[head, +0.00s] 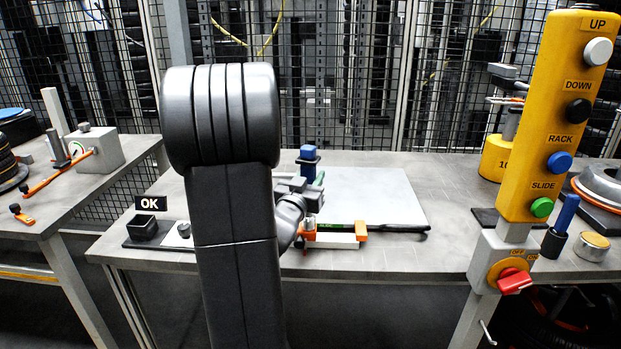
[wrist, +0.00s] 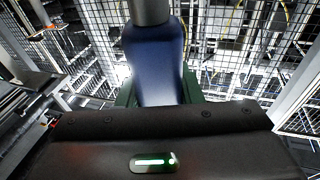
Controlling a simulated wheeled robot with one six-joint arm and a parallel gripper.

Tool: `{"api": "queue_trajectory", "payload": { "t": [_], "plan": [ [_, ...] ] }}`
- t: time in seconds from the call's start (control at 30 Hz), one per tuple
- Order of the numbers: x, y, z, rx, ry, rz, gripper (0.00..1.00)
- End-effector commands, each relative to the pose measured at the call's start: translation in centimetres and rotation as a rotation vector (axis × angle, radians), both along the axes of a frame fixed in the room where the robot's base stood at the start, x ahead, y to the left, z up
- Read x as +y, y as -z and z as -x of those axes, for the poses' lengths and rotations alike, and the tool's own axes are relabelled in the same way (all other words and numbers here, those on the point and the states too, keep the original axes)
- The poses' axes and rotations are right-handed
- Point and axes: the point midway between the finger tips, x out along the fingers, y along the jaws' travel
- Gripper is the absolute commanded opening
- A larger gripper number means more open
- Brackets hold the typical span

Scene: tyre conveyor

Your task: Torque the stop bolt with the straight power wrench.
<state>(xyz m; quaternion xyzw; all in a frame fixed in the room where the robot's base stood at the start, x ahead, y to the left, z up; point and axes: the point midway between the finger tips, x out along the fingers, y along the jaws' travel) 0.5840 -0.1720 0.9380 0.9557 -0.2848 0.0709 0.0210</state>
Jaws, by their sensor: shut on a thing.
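My gripper (head: 317,181) is above the middle of the grey bench, partly hidden behind my dark arm. It is shut on an upright tool with a blue body, which looks like the straight power wrench (head: 308,153). In the wrist view, the wrench's blue body (wrist: 154,55) stands between the green fingers of my gripper (wrist: 157,92), with a dark grey cylinder at the picture's top edge. The wrench's lower end is hidden in the head view. I cannot make out the stop bolt; my arm covers part of the bench.
A white plate (head: 372,190) lies on the bench (head: 445,250). Orange clamps (head: 361,231) and a white block (head: 333,240) are at its front edge. A yellow button post (head: 553,120) stands at right. A black box (head: 143,228) and an OK sign (head: 150,203) are at left.

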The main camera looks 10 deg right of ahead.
Motion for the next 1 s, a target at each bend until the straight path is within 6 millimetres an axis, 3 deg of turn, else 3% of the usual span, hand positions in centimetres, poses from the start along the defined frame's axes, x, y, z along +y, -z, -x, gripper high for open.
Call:
{"api": "queue_trajectory", "payload": {
  "t": [1.0],
  "plan": [
    [0.0,-5.8,0.0,-0.004,0.0,0.001,0.05]
  ]
}}
